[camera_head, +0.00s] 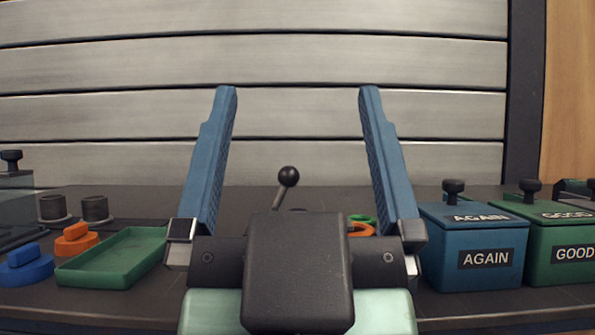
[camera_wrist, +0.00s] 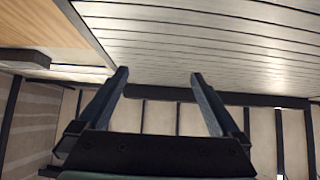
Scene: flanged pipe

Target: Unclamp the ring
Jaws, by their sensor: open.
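My gripper (camera_head: 299,100) is open and empty, raised in the middle of the head view with its two blue fingers pointing up. Its open fingers also show in the wrist view (camera_wrist: 157,75), with nothing between them. Behind it on the bench stands a lever with a black ball knob (camera_head: 288,176). The foot of the lever is hidden by my gripper. Part of an orange ring (camera_head: 361,229) and a green ring (camera_head: 362,219) show just right of the gripper's body. No pipe or clamp can be made out.
A green tray (camera_head: 115,259), an orange knobbed piece (camera_head: 76,239), a blue knobbed piece (camera_head: 26,264) and two dark cylinders (camera_head: 95,208) are at left. A slatted metal wall (camera_head: 300,65) backs the dark bench.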

